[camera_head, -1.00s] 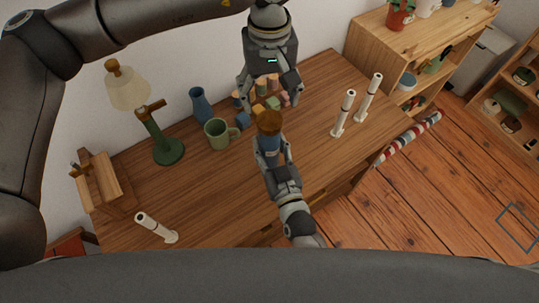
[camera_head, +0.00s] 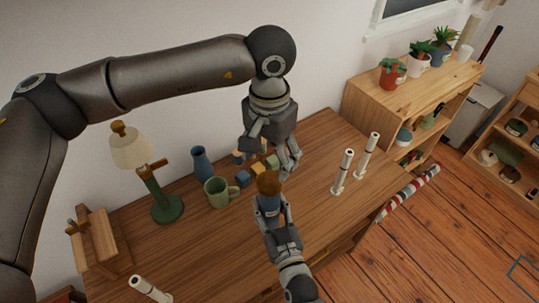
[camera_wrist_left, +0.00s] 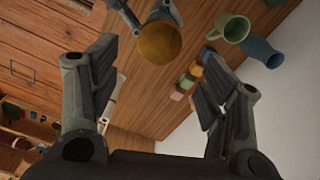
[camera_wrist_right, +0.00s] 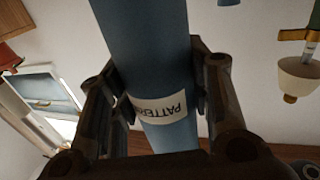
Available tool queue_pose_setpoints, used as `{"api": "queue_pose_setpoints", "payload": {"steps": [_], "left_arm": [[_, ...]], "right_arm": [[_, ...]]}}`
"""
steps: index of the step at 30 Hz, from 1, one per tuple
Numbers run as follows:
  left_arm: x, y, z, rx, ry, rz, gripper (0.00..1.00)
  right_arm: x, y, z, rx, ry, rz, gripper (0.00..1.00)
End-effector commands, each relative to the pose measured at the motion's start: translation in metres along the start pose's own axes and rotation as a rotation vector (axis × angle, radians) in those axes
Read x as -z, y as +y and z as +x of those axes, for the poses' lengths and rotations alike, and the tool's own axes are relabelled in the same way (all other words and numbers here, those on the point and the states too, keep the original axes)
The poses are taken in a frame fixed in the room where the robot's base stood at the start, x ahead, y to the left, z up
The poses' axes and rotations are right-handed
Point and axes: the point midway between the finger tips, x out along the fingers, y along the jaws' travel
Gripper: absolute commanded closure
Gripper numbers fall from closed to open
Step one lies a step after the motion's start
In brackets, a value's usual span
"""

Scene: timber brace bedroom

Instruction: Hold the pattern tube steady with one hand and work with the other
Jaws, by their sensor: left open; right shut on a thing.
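The pattern tube (camera_head: 270,204) is blue with a brown round cap (camera_head: 268,183) and stands roughly upright above the desk. In the right wrist view the blue tube (camera_wrist_right: 150,45) shows part of its white label (camera_wrist_right: 160,108). My right gripper (camera_wrist_right: 158,85) is shut on the tube, one finger on each side. My left gripper (camera_head: 272,160) is open and empty, just behind and above the cap in the head view. In the left wrist view the cap (camera_wrist_left: 159,43) lies beyond my open left fingers (camera_wrist_left: 160,85), apart from them. The tube's lower end is hidden by my right gripper.
Small coloured blocks (camera_head: 242,177), a green mug (camera_head: 218,192) and a blue vase (camera_head: 202,164) stand close to the left gripper. A lamp (camera_head: 158,190) is further left. Two white candle-like sticks (camera_head: 343,172) stand right.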

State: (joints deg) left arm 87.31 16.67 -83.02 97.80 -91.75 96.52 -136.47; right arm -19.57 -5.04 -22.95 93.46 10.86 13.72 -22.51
Motion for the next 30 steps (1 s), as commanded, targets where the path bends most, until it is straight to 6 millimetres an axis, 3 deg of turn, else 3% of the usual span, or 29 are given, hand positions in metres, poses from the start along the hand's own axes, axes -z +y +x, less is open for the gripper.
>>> {"api": "queue_pose_setpoints", "payload": {"steps": [6,13,24,30], "left_arm": [[0.0,0.0,0.0,0.0,-0.001,0.246,0.3],[0.0,0.0,0.006,-0.001,-0.002,0.331,0.3],[-0.001,0.0,0.06,-0.002,-0.003,0.33,0.3],[0.0,0.0,0.077,-0.001,-0.001,0.33,0.3]], "right_arm": [[-0.001,0.0,0.0,0.0,-0.001,-0.001,1.0],[-0.001,0.0,0.0,0.0,-0.001,-0.001,1.0],[-0.001,0.0,0.0,0.0,-0.001,-0.001,1.0],[-0.001,0.0,0.0,0.0,-0.001,-0.001,1.0]]}}
